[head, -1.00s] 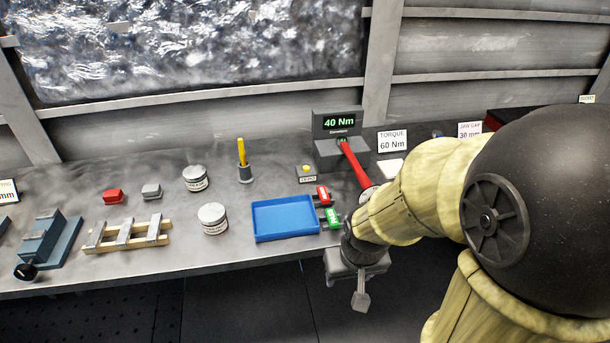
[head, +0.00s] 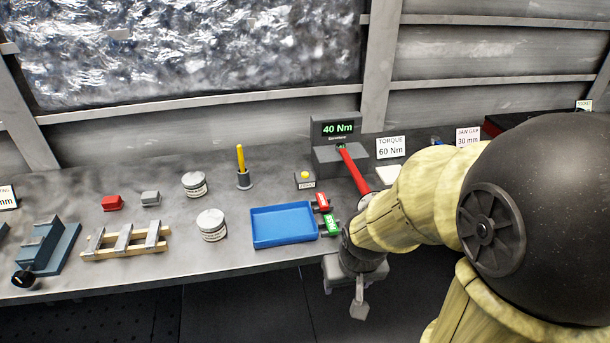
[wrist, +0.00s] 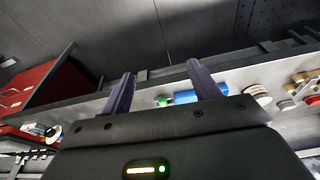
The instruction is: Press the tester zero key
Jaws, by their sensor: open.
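The zero key is a yellow button (head: 305,175) on a small grey box with a "ZERO" label, left of the tester. The tester (head: 338,152) is a dark grey unit whose display reads 40 Nm, with a red-handled wrench (head: 354,170) lying out from it. My gripper (head: 359,305) hangs in front of the bench's front edge, below and to the right of the zero key and apart from it. In the wrist view its two purple fingers (wrist: 160,92) are spread with nothing between them.
A yellow-handled tool (head: 241,165) stands in a holder to the left. Two round tins (head: 211,225) stand farther left. A "TORQUE 60 Nm" card (head: 390,147) stands right of the tester.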

